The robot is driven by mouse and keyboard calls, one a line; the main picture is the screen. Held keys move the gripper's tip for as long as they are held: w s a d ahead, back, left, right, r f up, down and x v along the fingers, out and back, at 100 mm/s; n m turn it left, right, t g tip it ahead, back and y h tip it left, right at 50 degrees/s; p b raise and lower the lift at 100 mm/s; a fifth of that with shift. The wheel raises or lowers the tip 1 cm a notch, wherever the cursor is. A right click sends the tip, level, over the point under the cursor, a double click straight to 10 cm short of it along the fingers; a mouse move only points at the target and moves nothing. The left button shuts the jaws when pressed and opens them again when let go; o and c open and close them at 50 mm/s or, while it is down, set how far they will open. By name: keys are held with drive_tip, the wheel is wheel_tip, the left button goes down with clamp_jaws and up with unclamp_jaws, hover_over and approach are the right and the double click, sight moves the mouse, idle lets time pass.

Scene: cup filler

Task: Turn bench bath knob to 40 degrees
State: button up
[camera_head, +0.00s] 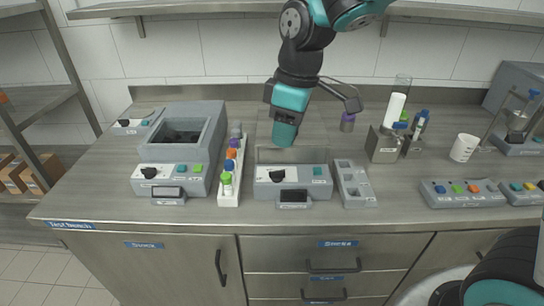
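Two grey units with a black knob stand on the bench, and their labels are too small to read, so I cannot tell which is the bench bath. The left unit (207,137) has a dark open well, a black knob (149,172), and teal and green buttons. Each has a small dark display in front. The knob settings are not readable. My gripper (284,134) hangs over the rear of the middle unit, apart from both knobs. Its finger opening is not clear.
A white rack (229,199) of colour-capped tubes stands between the units. A grey slotted holder (362,201) is close right of the middle unit. A white cup (463,148) and a button panel (463,200) stand further right. The bench front edge is mostly clear.

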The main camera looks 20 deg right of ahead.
sight(277, 171)
drive_tip(key=w+d+f+n+h+p, duration=0.1)
drive_tip(key=w+f+n, duration=0.1)
drive_tip(key=w, duration=0.4)
drive_tip(key=w+d+f+n+h+p, duration=0.1)
drive_tip(key=w+d+p, duration=0.1)
drive_tip(key=w, duration=0.4)
drive_tip(key=f+p, duration=0.1)
drive_tip(key=f, duration=0.4)
drive_tip(key=f+p, duration=0.1)
drive_tip(key=f, duration=0.5)
drive_tip(key=f+p, duration=0.2)
drive_tip(key=f, duration=0.4)
drive_tip(key=shift+a, duration=0.25)
drive_tip(key=shift+s, duration=0.1)
clamp_jaws()
